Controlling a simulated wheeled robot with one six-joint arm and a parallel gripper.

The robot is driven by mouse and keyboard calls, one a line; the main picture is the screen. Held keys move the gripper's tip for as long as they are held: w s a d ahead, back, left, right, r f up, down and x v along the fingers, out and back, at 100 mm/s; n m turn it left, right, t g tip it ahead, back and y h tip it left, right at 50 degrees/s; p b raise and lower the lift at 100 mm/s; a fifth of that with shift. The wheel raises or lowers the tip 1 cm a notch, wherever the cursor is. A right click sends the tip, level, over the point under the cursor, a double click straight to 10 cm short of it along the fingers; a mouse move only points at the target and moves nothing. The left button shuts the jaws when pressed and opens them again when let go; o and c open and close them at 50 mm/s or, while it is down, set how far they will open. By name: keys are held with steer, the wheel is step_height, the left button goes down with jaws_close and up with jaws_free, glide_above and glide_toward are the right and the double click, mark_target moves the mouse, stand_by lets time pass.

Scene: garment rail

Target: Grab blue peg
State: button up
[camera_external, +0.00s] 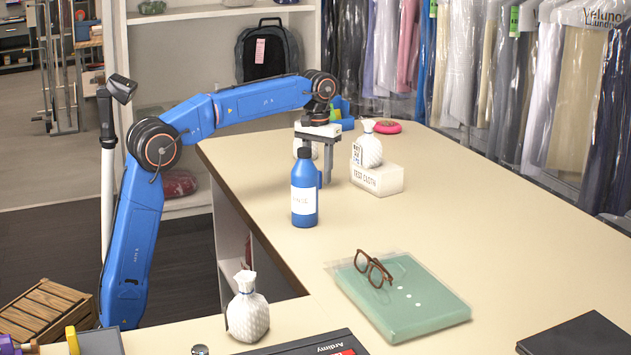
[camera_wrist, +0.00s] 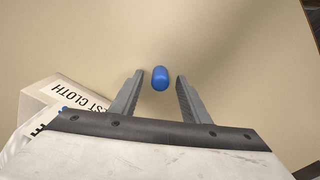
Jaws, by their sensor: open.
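The blue peg (camera_wrist: 160,78) is a small, rounded blue capsule in the wrist view. It shows between the tips of my gripper's fingers (camera_wrist: 159,76), with a gap on either side. My gripper is open, pointing down at the beige counter. In the external view my gripper (camera_external: 319,168) is behind a blue bottle (camera_external: 304,190), which hides part of it. A small blue patch shows at that bottle's right edge and may be the peg; I cannot be sure. How far the peg is below the fingertips is hard to tell.
A white box marked TEST CLOTH (camera_external: 378,181) with a wrapped white bundle (camera_external: 368,150) on it stands close to the right of my gripper; the box also shows in the wrist view (camera_wrist: 50,92). Glasses (camera_external: 374,268) lie on a green packet (camera_external: 425,318).

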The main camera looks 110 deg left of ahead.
steer(key=shift+f, duration=0.8)
jaws_close()
steer(key=shift+r, duration=0.1)
